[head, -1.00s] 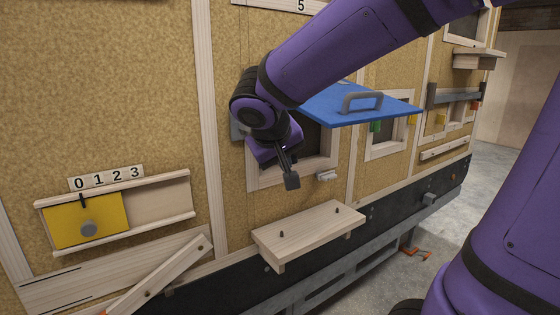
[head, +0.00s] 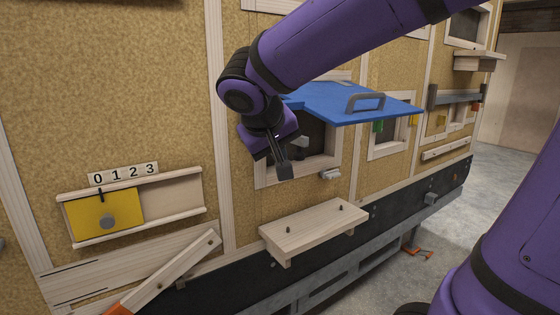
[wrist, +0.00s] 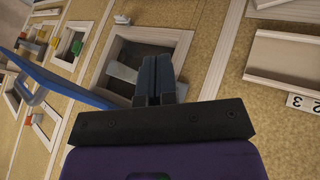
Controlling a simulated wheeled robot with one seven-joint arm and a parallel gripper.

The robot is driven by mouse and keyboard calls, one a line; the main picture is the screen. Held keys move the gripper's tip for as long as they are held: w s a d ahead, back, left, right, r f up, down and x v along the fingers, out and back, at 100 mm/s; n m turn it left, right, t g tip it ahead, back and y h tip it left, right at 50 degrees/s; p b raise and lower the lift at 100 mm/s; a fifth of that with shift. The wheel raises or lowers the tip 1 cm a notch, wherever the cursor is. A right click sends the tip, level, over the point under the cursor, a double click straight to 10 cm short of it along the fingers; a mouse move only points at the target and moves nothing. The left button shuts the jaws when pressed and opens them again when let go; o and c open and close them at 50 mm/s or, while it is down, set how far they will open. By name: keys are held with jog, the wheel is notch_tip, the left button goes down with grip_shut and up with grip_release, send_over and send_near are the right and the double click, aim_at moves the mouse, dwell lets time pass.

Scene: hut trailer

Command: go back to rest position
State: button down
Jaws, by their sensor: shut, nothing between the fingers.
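My gripper (head: 284,172) hangs from my purple arm in front of the wall in the head view, with its fingers together and empty. In the wrist view the closed fingers (wrist: 155,78) point at a wood-framed opening (wrist: 150,42). In the head view this framed opening (head: 262,178) is behind and right of the gripper, partly hidden by it. A blue flap with a grey handle (head: 350,112) stands raised above the opening, right of my gripper. The gripper is apart from the handle.
A wooden shelf with two pegs (head: 312,228) juts out below the opening. At left is a yellow sliding panel (head: 85,218) with a grey knob under a 0-3 number strip (head: 124,173). A tilted wooden bar (head: 170,275) sits low. Free floor (head: 500,175) shows at right.

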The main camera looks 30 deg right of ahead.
jog(key=v, duration=0.5)
jog(key=shift+s+d+r, duration=0.2)
jog(key=shift+s+r, duration=0.05)
jog(key=shift+s, duration=0.15)
jog(key=shift+s+f, duration=0.1)
jog(key=s+f+n+y, duration=0.2)
jog(key=s+f+y, duration=0.4)
jog(key=s, duration=0.5)
jog(key=shift+s+d+f+t, duration=0.35)
jog(key=shift+d+t, duration=0.05)
dwell(1.2)
